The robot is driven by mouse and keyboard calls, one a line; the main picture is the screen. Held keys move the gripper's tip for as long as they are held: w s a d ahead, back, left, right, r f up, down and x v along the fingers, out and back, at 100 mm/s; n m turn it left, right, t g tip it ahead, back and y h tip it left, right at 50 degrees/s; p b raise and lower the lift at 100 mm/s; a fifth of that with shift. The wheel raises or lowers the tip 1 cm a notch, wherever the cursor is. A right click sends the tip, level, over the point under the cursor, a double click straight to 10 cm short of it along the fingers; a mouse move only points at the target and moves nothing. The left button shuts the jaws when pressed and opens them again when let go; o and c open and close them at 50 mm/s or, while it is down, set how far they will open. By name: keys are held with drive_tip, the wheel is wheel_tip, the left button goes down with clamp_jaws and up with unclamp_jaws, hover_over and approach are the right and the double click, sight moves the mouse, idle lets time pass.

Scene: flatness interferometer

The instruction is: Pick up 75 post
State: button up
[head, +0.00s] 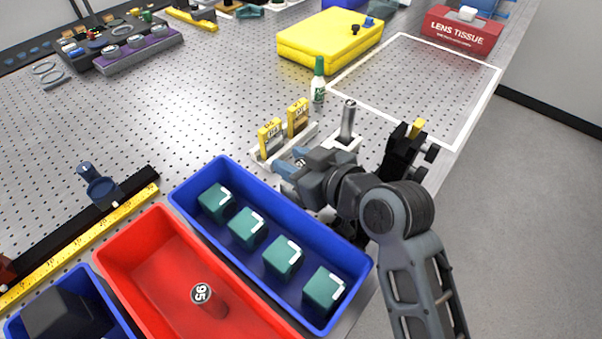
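My gripper (294,162) is at the middle of the picture, low over the perforated table, with its blue fingers pointing left. A small dark-and-light thing shows between the fingers; it may be a post top, but I cannot read a 75 on it or tell whether the fingers touch it. A post (201,294) with a round white numbered cap, which looks like 95, stands in the red bin (124,249). A bare metal post (348,119) stands upright on a white base just beyond my gripper.
Two yellow labelled blocks (298,117) stand close behind my gripper. A blue bin (185,196) with several green blocks lies just in front of it. A green-white bottle (319,82) and a yellow case (326,42) are farther back. The white-outlined area (425,75) is mostly clear.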

clamp_jaws()
idle(0.3)
